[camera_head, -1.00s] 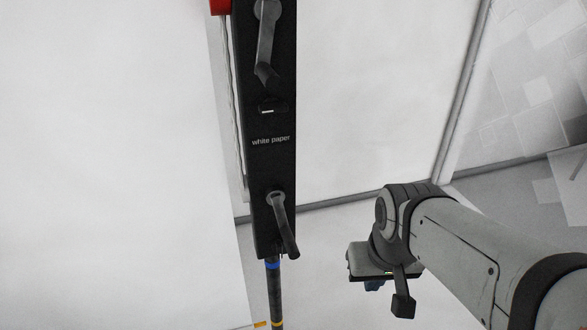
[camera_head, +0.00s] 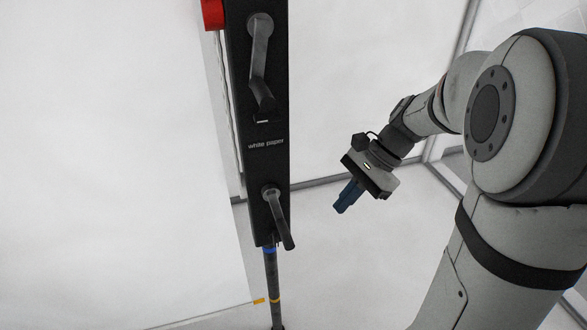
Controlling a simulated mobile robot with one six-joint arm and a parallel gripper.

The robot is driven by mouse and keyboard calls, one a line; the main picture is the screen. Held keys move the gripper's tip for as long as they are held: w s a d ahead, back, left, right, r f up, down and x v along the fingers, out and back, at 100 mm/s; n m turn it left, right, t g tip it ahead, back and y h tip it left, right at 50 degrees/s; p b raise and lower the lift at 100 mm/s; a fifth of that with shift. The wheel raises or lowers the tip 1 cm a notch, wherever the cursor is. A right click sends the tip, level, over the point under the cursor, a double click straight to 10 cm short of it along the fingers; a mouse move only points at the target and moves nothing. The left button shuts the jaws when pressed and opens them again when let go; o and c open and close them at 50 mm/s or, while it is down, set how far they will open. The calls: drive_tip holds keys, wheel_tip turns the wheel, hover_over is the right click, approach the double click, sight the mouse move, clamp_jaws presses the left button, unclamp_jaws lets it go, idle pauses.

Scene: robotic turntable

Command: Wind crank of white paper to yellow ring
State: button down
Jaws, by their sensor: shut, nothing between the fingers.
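The black post (camera_head: 262,165) carries the label "white paper" (camera_head: 266,143). An upper crank (camera_head: 259,65) hangs down above the label. A lower crank (camera_head: 279,217) below the label points down and slightly right.
A red part (camera_head: 213,14) is at the post's top left. Pale wall panels with a grey frame (camera_head: 330,179) stand behind. Open space lies between the post and my arm.

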drive_tip(key=w+r+m+y+p, duration=0.1)
drive_tip(key=w+r+m+y, duration=0.1)
drive_tip(key=w, duration=0.1)
drive_tip(key=p, duration=0.2)
approach(288, 231)
drive_tip(key=x, duration=0.7)
drive_tip(key=shift+m, duration=0.4)
drive_tip(key=shift+f+b, duration=0.1)
drive_tip(key=shift+b, duration=0.25)
